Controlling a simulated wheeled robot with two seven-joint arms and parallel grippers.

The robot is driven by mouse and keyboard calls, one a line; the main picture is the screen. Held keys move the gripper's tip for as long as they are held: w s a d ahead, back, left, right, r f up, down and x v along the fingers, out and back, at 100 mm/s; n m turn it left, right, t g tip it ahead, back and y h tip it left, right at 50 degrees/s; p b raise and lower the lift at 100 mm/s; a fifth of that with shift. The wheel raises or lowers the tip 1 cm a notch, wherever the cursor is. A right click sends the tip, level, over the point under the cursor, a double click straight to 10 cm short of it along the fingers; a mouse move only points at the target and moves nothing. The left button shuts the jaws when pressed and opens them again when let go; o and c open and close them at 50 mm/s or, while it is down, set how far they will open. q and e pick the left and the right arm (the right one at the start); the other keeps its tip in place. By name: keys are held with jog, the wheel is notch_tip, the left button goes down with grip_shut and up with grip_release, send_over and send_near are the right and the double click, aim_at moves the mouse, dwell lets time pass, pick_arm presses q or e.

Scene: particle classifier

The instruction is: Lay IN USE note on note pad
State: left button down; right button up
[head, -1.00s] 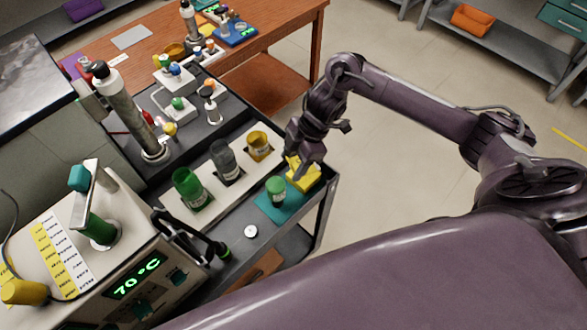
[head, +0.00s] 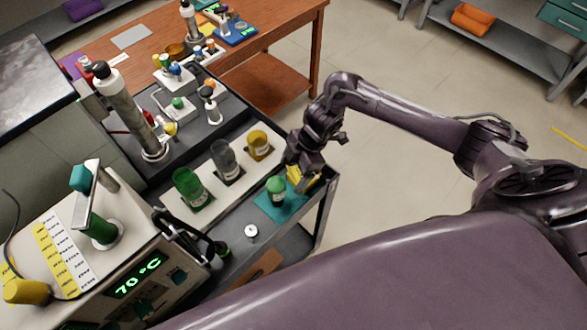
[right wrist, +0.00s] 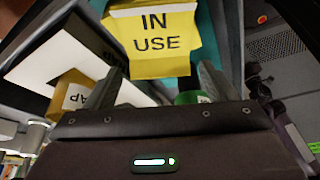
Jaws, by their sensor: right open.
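The yellow IN USE note (right wrist: 155,38) faces my right wrist camera, its black print upright, just beyond the fingertips. It lies on or against a yellow pad-like block; where note ends and pad begins is unclear. In the head view the yellow pad and note (head: 303,181) sit at the teal mat's far right corner, mostly covered by my right gripper (head: 294,168). In the right wrist view my right gripper (right wrist: 158,75) is open, its fingers apart on either side below the note. Whether a finger touches the note is not clear. My left gripper is not in view.
A green-capped vial (head: 276,190) stands on the teal mat (head: 272,209), close to my right gripper. Amber (head: 259,145), grey (head: 225,163) and green (head: 189,189) jars stand on a white strip to the left. The cart's rim (head: 327,195) is just right.

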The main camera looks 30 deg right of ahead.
jog(key=shift+r, duration=0.15)
jog(key=v, duration=1.2)
jog(key=shift+b, duration=0.3)
